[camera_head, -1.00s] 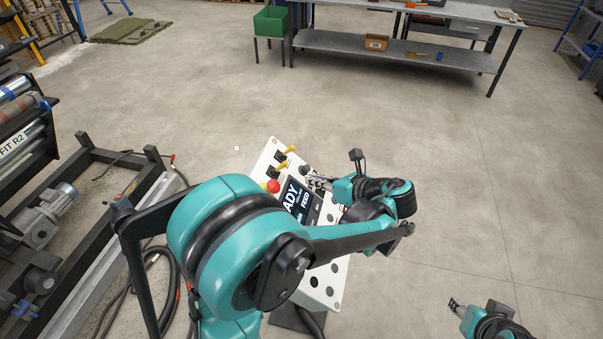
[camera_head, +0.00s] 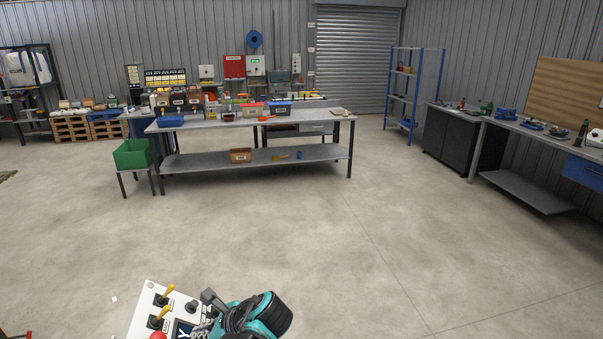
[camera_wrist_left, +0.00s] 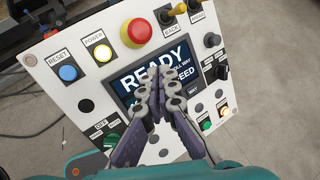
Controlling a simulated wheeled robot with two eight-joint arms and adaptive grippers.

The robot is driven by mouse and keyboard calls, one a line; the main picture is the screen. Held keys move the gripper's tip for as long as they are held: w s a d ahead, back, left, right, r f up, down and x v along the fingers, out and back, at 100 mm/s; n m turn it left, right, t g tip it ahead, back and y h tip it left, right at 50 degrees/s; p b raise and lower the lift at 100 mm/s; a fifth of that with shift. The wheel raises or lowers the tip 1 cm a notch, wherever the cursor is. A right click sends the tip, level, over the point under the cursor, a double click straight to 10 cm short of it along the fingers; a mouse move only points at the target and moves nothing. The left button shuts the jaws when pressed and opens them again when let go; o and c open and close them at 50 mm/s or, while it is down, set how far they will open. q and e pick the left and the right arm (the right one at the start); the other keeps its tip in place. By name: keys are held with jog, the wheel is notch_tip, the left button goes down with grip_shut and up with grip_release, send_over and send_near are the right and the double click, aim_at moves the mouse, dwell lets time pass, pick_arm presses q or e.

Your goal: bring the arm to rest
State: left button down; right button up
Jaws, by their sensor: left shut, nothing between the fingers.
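My left gripper (camera_head: 203,328) is at the bottom of the head view, over the white control panel (camera_head: 143,311), with teal and black arm parts beside it. In the left wrist view the gripper (camera_wrist_left: 168,84) has its fingers together, with nothing between them. They cover part of the dark display (camera_wrist_left: 126,86), which shows READY. I cannot tell if the fingertips touch the panel (camera_wrist_left: 86,82). A red button (camera_wrist_left: 138,32), a blue reset button (camera_wrist_left: 68,73) and yellow-handled levers marked BACK and AHEAD are around the display. My right gripper is out of view.
A workbench (camera_head: 215,169) with bins and a lower shelf stands across the floor. A green bin (camera_head: 132,154) stands left of it. Blue shelving (camera_head: 402,90) and another bench (camera_head: 525,187) are at the right. The floor between is clear.

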pick_arm(q)
jog(key=s+d+f+n+t+h+b, duration=0.1)
jog(key=s+d+f+n+h, duration=0.1)
jog(key=n, duration=0.7)
jog(key=s+d+f+n+t+h+b, duration=0.1)
jog(key=s+d+f+n+t+h, duration=0.1)
jog(key=s+d+n+h, duration=0.2)
jog(key=shift+s+d+f+n+t+h, duration=0.35)
jog(key=shift+s+n+h, duration=1.35)
jog(key=shift+s+n, duration=1.2)
jog(key=shift+w+n, duration=0.3)
